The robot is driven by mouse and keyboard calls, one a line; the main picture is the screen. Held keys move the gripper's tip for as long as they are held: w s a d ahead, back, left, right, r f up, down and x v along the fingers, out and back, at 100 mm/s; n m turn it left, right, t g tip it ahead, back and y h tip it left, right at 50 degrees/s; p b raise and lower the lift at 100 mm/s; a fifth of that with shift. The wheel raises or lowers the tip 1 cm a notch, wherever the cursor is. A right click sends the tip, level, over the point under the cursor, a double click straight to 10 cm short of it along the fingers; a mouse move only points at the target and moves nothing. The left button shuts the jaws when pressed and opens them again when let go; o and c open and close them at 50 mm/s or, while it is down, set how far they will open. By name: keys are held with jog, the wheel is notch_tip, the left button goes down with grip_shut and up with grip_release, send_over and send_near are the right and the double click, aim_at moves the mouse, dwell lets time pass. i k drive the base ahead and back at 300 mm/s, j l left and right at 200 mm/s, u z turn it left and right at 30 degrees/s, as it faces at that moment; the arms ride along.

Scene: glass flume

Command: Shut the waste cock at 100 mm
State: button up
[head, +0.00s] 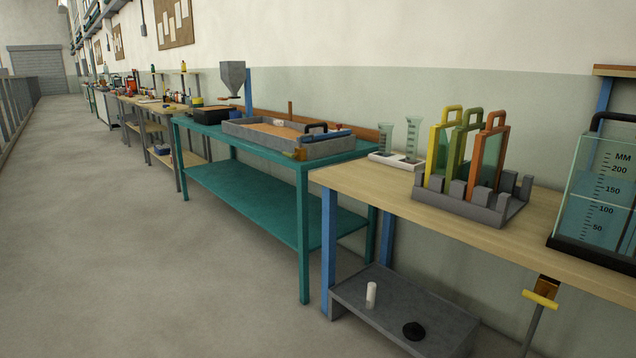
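A glass tank (590,165) stands on the wooden bench at the far right, cut off by the picture edge. Its scale is marked MM, with 50, 100, 150 and 200. Bluish water (580,218) fills its lower part; the surface looks to lie between the 100 and 150 marks, hard to read exactly. Below the bench hangs a brass cock (547,285) with a yellow bar handle (540,299). The handle lies roughly crosswise to a thin grey pipe or stream running down from it. I cannot tell if water flows. My gripper is not in view.
A rack (470,212) holds yellow, green and orange framed plates left of the tank. The floor (130,250) at left is clear.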

aim_at(541, 298)
jog(key=z, duration=1.25)
jog(key=i+u, duration=0.2)
jog(key=i+l, duration=0.2)
jog(key=i, duration=0.05)
